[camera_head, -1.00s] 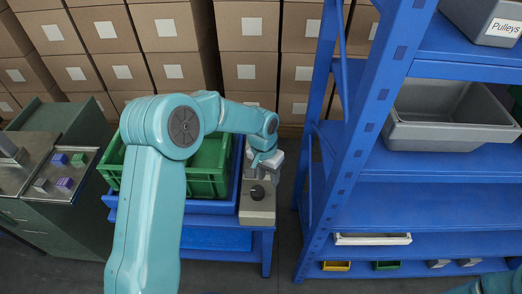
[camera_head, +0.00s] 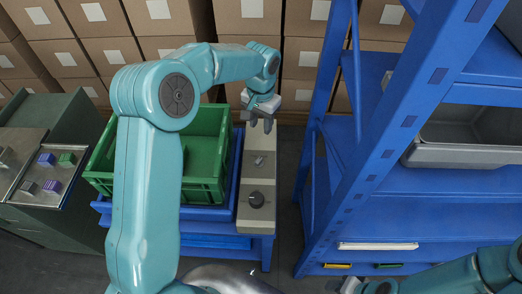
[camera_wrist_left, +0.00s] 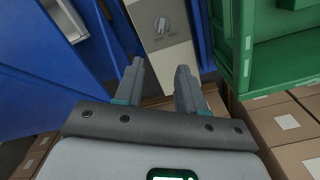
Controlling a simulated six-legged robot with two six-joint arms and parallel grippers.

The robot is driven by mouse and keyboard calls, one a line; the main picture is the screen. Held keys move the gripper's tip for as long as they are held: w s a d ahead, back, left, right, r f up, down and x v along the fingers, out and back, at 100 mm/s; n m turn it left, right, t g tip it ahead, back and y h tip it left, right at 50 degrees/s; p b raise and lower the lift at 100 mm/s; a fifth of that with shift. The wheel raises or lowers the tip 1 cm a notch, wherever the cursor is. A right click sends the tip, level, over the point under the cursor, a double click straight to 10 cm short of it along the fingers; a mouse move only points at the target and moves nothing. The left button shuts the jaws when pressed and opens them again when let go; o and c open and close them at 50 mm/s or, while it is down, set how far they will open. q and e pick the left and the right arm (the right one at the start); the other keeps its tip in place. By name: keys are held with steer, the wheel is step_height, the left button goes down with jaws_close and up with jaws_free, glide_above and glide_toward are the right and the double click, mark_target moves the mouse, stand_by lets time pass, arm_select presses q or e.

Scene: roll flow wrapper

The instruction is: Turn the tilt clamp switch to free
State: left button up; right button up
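A narrow beige panel (camera_head: 257,222) stands on the blue table's right side. It carries a small grey lever switch (camera_head: 259,160) and, nearer, a round black knob (camera_head: 256,199). In the left wrist view, the switch (camera_wrist_left: 160,24) sits on the panel face with small labels below it, too small to read. My left gripper (camera_head: 260,128) is over the panel's far end, beyond the switch and apart from it. Its two fingers (camera_wrist_left: 155,88) are spread with nothing between them. My right arm shows at the lower right; its gripper (camera_head: 350,286) is mostly cut off.
A green crate (camera_head: 205,190) in a blue tray stands just left of the panel. A blue shelf rack (camera_head: 360,190) rises close on the right, with a gap of floor between. Stacked cardboard boxes (camera_head: 245,25) line the back. A green cabinet with buttons (camera_head: 50,165) is at the left.

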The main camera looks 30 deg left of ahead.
mark_target(260, 158)
arm_select(q)
step_height(260, 158, down, 15)
steer(key=p, duration=0.2)
steer(key=shift+s+p, duration=0.1)
steer(key=shift+p, duration=0.2)
steer(key=shift+s+a+f, duration=0.1)
steer(key=shift+f, duration=0.55)
jaws_close()
